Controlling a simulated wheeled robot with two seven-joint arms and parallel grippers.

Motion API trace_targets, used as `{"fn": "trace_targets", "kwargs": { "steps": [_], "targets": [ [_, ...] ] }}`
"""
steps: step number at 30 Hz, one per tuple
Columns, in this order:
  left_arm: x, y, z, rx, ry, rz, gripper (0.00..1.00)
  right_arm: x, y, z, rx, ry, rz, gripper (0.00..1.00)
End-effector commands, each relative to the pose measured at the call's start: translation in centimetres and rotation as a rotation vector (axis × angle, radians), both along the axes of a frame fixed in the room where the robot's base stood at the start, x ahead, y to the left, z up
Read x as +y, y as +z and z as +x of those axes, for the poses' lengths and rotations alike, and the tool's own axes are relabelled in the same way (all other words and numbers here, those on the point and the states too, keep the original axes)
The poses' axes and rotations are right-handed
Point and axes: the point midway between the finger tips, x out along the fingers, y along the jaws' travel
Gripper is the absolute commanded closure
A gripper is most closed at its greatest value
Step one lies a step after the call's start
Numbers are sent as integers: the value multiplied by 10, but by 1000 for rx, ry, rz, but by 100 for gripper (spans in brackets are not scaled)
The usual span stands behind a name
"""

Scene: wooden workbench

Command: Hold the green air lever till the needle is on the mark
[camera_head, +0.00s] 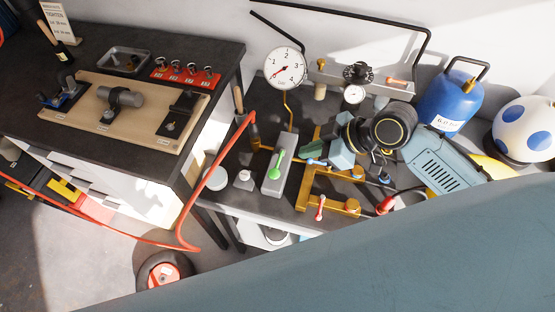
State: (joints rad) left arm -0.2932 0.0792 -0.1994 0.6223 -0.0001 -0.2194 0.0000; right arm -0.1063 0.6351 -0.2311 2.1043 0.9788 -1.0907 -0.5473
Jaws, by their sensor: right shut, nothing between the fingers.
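The green air lever (276,164) stands on a grey block (271,182) on the low bench. A round white gauge (285,67) numbered 1 to 4 is on a brass pipe behind it. Its needle and mark are too small to compare reliably. My right gripper (321,163) comes in from the right, shut and empty. It is right of the green lever, with a visible gap between them. Its wrist hides part of the fittings behind. My left gripper is out of view.
Brass pipework with a red lever (320,206) lies right of the block. A small gauge (354,94), a blue gas bottle (452,101) and a spotted ball (527,129) stand behind. A red hose (186,215) hangs left. The dark workbench (222,62) stands at left.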

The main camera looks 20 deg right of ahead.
Motion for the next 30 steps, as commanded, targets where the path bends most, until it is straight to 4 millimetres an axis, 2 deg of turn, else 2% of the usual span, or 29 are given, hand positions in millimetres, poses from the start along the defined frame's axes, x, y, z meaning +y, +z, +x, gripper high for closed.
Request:
{"fn": "trace_targets", "kwargs": {
  "steps": [1, 5, 11, 18, 24, 30],
  "targets": [
    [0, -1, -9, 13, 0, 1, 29, 0, 0, 0, 1, -1, 0, 100],
    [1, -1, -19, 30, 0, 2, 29, 0, -1, 0, 1, -2, 0, 100],
    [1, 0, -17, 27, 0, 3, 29, 10, -11, 7, 3, -5, 4, 100],
    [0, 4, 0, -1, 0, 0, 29, 39, -46, 25, 5, -6, 6, 100],
    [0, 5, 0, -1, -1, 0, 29, 62, -75, 41, 4, -4, 4, 100],
    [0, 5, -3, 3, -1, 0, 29, 59, -103, 38, 5, -4, 1, 100]
  ]
}}
